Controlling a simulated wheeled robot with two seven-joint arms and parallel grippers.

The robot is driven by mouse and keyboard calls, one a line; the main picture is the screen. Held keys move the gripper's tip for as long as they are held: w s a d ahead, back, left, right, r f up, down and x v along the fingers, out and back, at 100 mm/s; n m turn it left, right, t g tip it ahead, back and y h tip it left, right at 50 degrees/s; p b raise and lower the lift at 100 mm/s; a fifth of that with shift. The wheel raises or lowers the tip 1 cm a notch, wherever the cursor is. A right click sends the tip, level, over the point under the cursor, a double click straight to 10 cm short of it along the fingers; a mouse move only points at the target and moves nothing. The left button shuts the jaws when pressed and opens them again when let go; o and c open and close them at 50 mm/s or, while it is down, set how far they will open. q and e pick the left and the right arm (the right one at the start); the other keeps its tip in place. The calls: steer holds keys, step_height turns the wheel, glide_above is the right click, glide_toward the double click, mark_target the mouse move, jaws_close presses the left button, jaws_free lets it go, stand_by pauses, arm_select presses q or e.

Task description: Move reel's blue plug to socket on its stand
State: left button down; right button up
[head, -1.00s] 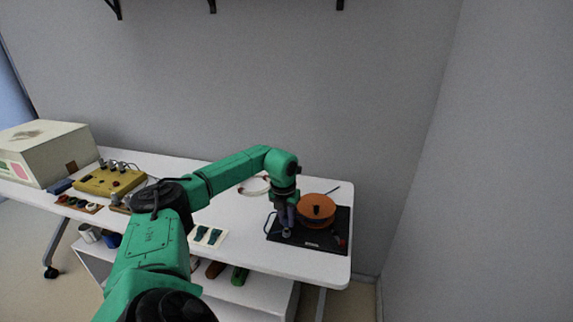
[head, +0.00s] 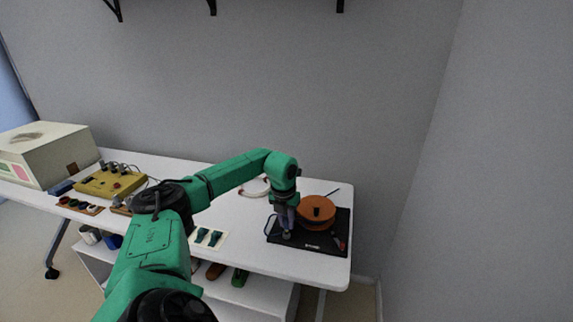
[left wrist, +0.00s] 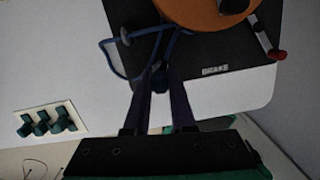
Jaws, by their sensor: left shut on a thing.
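The orange reel (head: 317,208) stands on a black stand (head: 318,240) at the right end of the white table; the reel (left wrist: 200,14) and the stand (left wrist: 235,48) also show in the left wrist view. A blue cable (left wrist: 113,62) loops from beside the reel to my fingertips. My left gripper (head: 286,234) is over the left part of the stand, in front and to the left of the reel. In the left wrist view its fingers (left wrist: 158,88) are shut on the dark blue plug (left wrist: 158,73), mostly hidden between the tips. I cannot make out the socket. My right gripper is not in view.
A red-tipped lever (left wrist: 272,46) is at the stand's right side. A white card with teal pieces (head: 209,237) lies left of the stand. A yellow box with knobs (head: 110,182) and a beige case (head: 45,150) stand far left. A wall rises behind the table.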

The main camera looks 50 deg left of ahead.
arm_select(q)
steer(key=shift+f+b, duration=0.55)
steer(key=shift+f, duration=0.4)
steer(key=c, duration=0.7)
jaws_free()
steer(key=shift+r, duration=0.1)
step_height(320, 180, up, 8)
steer(key=p, duration=0.7)
steer(key=shift+f, duration=0.2)
steer(key=shift+f, duration=0.1)
